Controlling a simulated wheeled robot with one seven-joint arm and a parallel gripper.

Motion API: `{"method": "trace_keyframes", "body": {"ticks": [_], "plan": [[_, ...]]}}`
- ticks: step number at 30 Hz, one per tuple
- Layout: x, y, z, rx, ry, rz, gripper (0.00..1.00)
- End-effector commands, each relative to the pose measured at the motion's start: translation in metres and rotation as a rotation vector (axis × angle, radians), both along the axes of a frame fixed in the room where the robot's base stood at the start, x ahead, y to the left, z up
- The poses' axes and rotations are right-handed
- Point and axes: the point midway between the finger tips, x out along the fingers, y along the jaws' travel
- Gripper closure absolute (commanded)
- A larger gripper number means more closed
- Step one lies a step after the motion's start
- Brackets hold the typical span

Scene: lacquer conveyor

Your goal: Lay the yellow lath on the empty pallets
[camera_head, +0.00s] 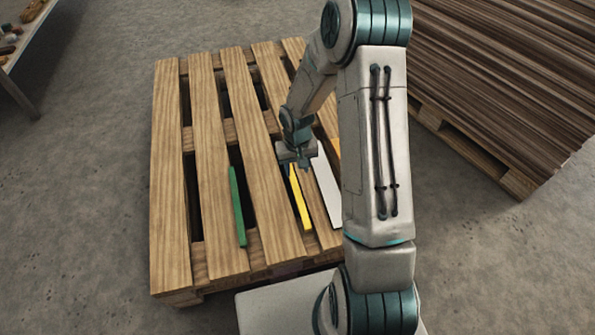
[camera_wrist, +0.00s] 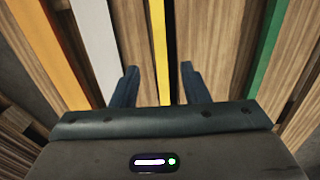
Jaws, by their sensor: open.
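The yellow lath (camera_head: 300,200) lies on the wooden pallet stack (camera_head: 171,170), and its far end is hidden under my gripper (camera_head: 297,160). In the wrist view the yellow lath (camera_wrist: 160,55) runs between the two fingers of my gripper (camera_wrist: 158,80), which are open on either side of it. I cannot tell how far above the lath the fingertips are. A green lath (camera_head: 237,206) lies to the left on the same pallet. A white lath (camera_head: 327,188) lies to the right, and an orange lath (camera_head: 336,146) beyond it is mostly hidden by my arm.
A large stack of brown boards (camera_head: 500,80) on a pallet stands at the right. A table (camera_head: 35,45) with small items is at the upper left. The grey concrete floor (camera_head: 80,220) is clear on the left. The pallet has open gaps between its slats.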

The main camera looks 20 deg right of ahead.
Motion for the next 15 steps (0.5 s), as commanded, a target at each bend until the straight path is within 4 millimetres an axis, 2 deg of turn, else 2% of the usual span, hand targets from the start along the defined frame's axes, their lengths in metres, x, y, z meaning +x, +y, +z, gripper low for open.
{"method": "trace_keyframes", "body": {"ticks": [5,10,15], "plan": [[-0.004,-0.002,0.024,-0.015,-0.008,0.004,0.59],[-0.023,-0.008,0.077,-0.057,-0.024,0.010,0.59],[-0.058,-0.010,0.134,-0.085,-0.039,0.011,0.59]]}}
